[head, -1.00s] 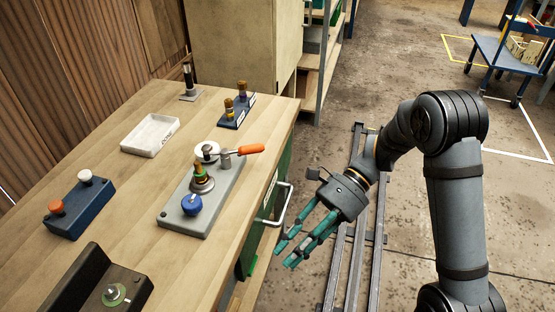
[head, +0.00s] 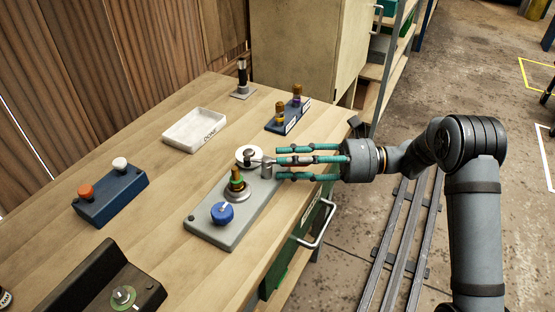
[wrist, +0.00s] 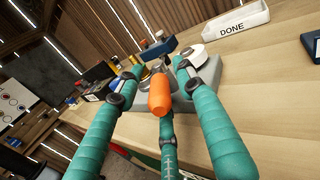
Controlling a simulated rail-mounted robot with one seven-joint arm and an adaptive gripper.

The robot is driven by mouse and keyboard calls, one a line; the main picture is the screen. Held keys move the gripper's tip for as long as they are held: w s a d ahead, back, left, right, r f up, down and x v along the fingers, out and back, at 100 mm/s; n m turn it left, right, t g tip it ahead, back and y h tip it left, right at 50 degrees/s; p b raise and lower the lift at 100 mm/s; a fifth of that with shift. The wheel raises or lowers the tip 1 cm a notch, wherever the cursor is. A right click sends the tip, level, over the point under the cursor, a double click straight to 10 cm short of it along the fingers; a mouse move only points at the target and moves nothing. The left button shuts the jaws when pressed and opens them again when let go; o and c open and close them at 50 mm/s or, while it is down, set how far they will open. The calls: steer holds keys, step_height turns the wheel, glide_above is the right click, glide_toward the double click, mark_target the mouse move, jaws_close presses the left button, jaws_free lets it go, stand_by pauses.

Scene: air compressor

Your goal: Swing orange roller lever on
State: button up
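The orange roller lever's handle (wrist: 160,95) points toward my palm in the wrist view, between my spread teal fingers. In the head view my fingers hide the orange grip, and its metal post (head: 267,168) shows at their tips. The white roller (head: 249,155) sits at the back end of the grey base plate (head: 212,228); it also shows in the wrist view (wrist: 190,58). My gripper (head: 281,162) is open, level, and reaches in from the right with its fingers around the handle. I cannot tell if the lower finger touches it.
A blue knob (head: 222,213) and a brass-topped part (head: 237,180) share the plate. Behind are a blue block with brass plugs (head: 288,118) and a white DONE tray (head: 195,130). A two-button blue box (head: 110,197) is left. A drawer handle (head: 318,225) juts from the bench front.

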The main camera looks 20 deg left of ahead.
steer(key=shift+x, duration=1.35)
steer(key=shift+c, duration=0.9)
steer(key=c, duration=0.7)
jaws_close()
